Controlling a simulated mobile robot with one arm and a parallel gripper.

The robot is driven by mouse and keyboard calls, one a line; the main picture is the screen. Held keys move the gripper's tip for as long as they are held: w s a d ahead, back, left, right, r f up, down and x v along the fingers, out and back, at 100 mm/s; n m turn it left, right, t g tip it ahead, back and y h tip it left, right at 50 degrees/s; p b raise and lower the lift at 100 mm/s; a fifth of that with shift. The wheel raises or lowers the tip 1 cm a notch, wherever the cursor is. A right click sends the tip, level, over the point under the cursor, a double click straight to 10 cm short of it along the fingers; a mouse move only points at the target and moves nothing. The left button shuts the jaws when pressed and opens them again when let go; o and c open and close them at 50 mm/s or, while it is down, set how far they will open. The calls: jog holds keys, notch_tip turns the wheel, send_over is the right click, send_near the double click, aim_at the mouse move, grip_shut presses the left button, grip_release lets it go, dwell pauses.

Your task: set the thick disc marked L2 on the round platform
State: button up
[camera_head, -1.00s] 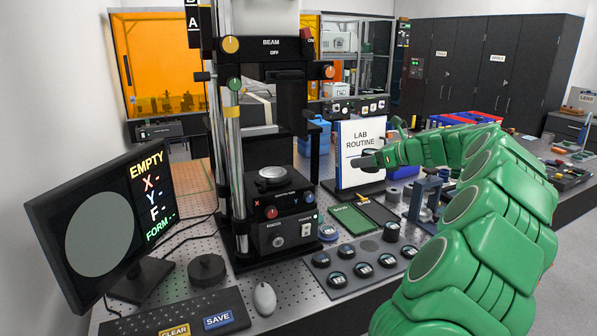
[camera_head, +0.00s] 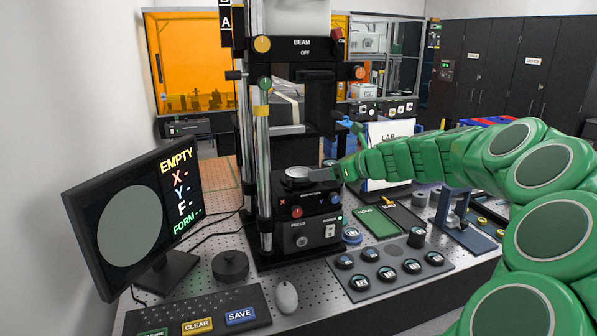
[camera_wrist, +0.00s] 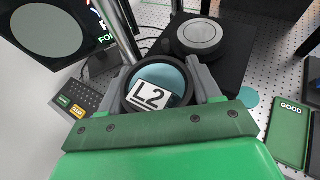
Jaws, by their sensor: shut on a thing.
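The thick disc marked L2 (camera_wrist: 172,77) has a black rim, a pale blue face and a white label. My gripper (camera_wrist: 160,82) is shut on it, one finger on each side. The round platform (camera_wrist: 200,35) is a grey metal disc on a dark base, just beyond the held disc and slightly right in the wrist view; nothing shows on it. In the head view the platform (camera_head: 298,173) is on the instrument's stage, with my gripper (camera_head: 326,174) close at its right. I cannot tell the held disc apart from the gripper there.
Instrument columns (camera_head: 264,170) rise just left of the platform. A tray (camera_head: 398,277) with several small dark discs lies at front right. The monitor (camera_head: 130,220) reads EMPTY. A green GOOD plate (camera_wrist: 290,130) and the LAB ROUTINE board (camera_head: 385,140) are to the right.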

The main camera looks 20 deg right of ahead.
jog(key=shift+w+a, duration=0.25)
jog(key=shift+w, duration=0.15)
send_over(295, 170)
jog(key=s, duration=0.2)
jog(key=shift+w+f, duration=0.15)
jog(key=shift+w, duration=0.8)
jog(key=shift+a+f, duration=0.1)
jog(key=shift+f, duration=1.55)
jog(key=o, duration=1.3)
jog(key=shift+f, duration=0.1)
jog(key=shift+c, duration=0.2)
